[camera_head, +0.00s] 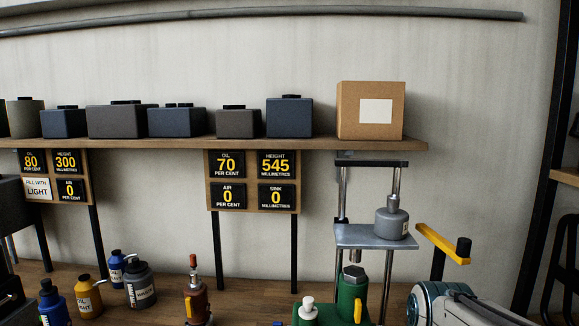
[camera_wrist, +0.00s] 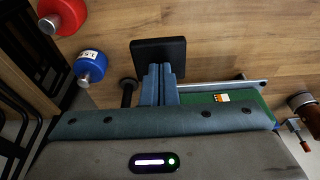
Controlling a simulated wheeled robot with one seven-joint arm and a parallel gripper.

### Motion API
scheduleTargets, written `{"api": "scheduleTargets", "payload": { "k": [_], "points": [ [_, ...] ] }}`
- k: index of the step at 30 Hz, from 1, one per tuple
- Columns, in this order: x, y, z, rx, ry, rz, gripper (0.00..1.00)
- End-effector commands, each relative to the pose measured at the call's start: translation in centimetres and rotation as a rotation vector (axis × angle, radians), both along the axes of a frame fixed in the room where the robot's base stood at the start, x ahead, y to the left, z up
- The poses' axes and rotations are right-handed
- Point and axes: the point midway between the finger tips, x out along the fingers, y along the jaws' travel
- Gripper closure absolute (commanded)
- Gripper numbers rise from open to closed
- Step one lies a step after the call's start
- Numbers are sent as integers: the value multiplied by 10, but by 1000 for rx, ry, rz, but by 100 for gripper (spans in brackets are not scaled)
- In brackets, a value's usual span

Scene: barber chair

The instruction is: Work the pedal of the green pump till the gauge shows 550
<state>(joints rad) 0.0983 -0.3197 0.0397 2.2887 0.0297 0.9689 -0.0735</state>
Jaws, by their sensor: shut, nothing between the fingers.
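The right gauge board (camera_head: 252,181) reads height 545 millimetres, oil 70, air 0, sink 0. My gripper is out of the head view.
A grey weight (camera_head: 391,222) rests on the frame's plate (camera_head: 360,238). A yellow bar (camera_head: 443,243) stands to its right. Red (camera_wrist: 66,14) and blue (camera_wrist: 91,66) containers lie left in the wrist view. Several bottles and a red-brown jack (camera_head: 197,298) stand left of the pump.

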Motion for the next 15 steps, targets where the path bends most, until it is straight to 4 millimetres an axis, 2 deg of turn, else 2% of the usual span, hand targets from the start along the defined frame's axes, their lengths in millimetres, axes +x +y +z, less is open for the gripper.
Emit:
{"api": "scheduleTargets", "payload": {
  "k": [7, 15],
  "points": [
    [0, 0, -2, 0, 0, 0, 100],
    [1, 0, -16, 0, 0, 0, 100]
  ]
}}
